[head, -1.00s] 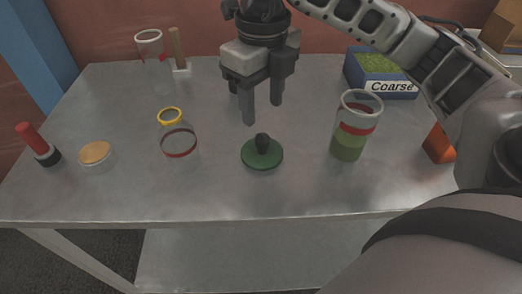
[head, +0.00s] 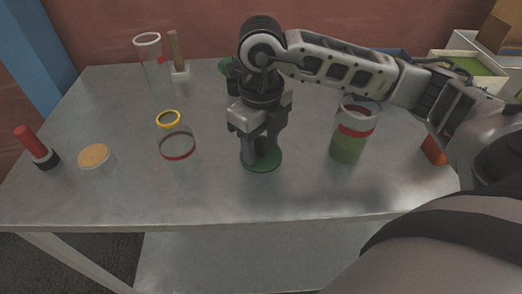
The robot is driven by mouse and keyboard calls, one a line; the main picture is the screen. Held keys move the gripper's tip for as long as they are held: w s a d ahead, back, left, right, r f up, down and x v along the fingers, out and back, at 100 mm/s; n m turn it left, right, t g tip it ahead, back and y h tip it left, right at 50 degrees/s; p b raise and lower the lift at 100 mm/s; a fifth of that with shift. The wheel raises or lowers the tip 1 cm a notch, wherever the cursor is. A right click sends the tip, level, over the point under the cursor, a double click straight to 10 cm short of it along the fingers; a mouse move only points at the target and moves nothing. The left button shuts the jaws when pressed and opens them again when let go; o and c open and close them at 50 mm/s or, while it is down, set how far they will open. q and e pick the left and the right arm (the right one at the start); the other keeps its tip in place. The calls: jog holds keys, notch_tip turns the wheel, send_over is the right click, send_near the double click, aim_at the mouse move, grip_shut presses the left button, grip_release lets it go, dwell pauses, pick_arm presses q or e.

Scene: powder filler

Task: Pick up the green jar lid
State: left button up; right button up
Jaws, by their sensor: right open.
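The green jar lid (head: 262,162) lies flat on the metal table, near the middle of its front half. It is a round green disc; its dark knob, plain in the earlier view, is now hidden behind my right gripper. My right gripper (head: 259,158) points straight down over the lid, with its fingers low around where the knob stands. The gripper is open; whether the fingers touch the knob or lid cannot be told. My left gripper is not in view.
A jar with green powder (head: 347,147) stands right of the lid. A tall glass (head: 151,66) stands at the back. The table front is clear.

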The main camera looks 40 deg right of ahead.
aim_at(261, 139)
grip_shut()
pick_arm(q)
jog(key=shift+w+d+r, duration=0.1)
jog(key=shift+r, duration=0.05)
pick_arm(e)
jog(key=shift+r, duration=0.45)
notch_tip(261, 139, up, 2)
jog(key=shift+r, duration=0.2)
jog(key=s+d+r+b, duration=0.2)
jog(key=s+r, duration=0.8)
jog(key=s, duration=0.3)
pick_arm(q)
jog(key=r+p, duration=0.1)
jog(key=p, duration=0.2)
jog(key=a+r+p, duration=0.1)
jog(key=p, duration=0.2)
jog(key=shift+p, duration=0.3)
pick_arm(e)
jog(key=w+d+r+m, duration=0.2)
jog(key=d+r+m, duration=0.1)
jog(key=d, duration=0.3)
jog(key=w+d+r+m, duration=0.2)
jog(key=d+r+m, duration=0.1)
jog(key=d, duration=0.3)
jog(key=shift+w+d+r, duration=0.25)
jog(key=shift+d+r, duration=0.1)
jog(key=shift+r, duration=0.1)
